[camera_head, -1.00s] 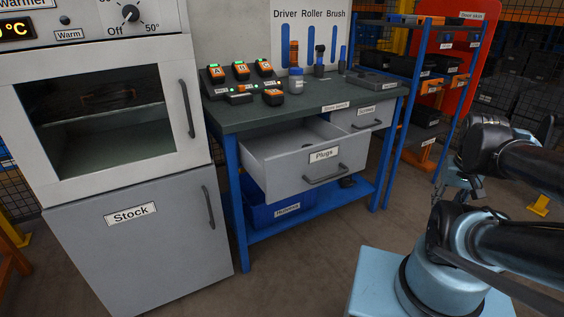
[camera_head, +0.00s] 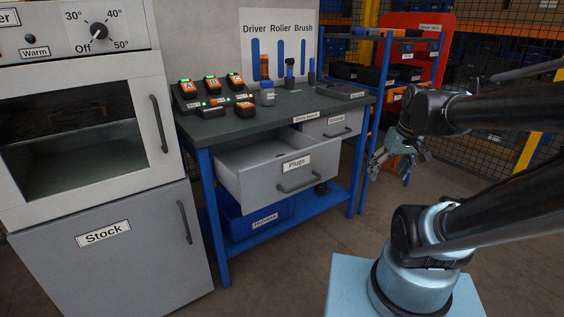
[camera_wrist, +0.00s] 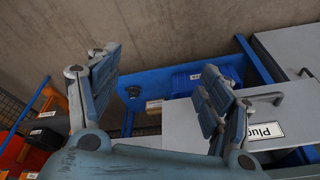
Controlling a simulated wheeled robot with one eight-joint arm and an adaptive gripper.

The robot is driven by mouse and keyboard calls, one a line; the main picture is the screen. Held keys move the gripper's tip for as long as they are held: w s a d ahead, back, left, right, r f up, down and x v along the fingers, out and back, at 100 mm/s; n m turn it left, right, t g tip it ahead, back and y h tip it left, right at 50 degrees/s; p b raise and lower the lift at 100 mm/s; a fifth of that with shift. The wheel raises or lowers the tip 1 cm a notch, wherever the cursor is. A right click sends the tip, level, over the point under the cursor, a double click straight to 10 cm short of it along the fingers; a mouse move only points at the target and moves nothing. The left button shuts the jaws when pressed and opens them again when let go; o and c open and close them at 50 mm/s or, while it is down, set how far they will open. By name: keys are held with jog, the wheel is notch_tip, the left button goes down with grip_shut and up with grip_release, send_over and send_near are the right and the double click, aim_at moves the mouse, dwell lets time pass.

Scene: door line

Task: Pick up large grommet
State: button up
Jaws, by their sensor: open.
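A dark, round, ring-like piece (camera_head: 322,188) lies at the right end of the blue lower shelf under the bench, partly hidden by the drawer. It also shows in the wrist view (camera_wrist: 132,91), beside a small labelled block. It may be the large grommet; I cannot tell for certain. My gripper (camera_head: 390,167) is open and empty, in the air to the right of the bench. In the wrist view its spread fingers (camera_wrist: 161,63) frame part of the lower shelf, apart from everything.
The Plugs drawer (camera_head: 265,187) stands pulled out above the shelf. A blue bin (camera_head: 252,219) sits on the lower shelf (camera_head: 297,226). The bench top (camera_head: 215,127) holds lettered orange-and-black devices. A blue rack (camera_head: 366,150) stands right of the bench. Floor in front is clear.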

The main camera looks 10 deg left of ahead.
jog(key=w+a+r+n+y, duration=0.1)
jog(key=w+a+n+y, duration=0.15)
jog(key=w+a, duration=0.6)
jog(key=w+a+r+n+y, duration=0.1)
jog(key=w+a+n, duration=0.35)
jog(key=a, duration=0.75)
jog(key=w+a+r+n+y, duration=0.1)
jog(key=w+a+n, duration=0.2)
jog(key=w+a, duration=0.55)
jog(key=shift+g, duration=0.4)
jog(key=x, duration=0.3)
jog(key=s+x, duration=0.1)
jog(key=x, duration=0.3)
jog(key=a+x, duration=0.1)
jog(key=x, duration=0.3)
jog(key=shift+s+r, duration=0.2)
jog(key=shift+s, duration=0.05)
jog(key=shift+x, duration=2.95)
jog(key=shift+s+a, duration=0.1)
jog(key=shift+s, duration=0.05)
jog(key=shift+c, duration=0.6)
jog(key=c, duration=0.7)
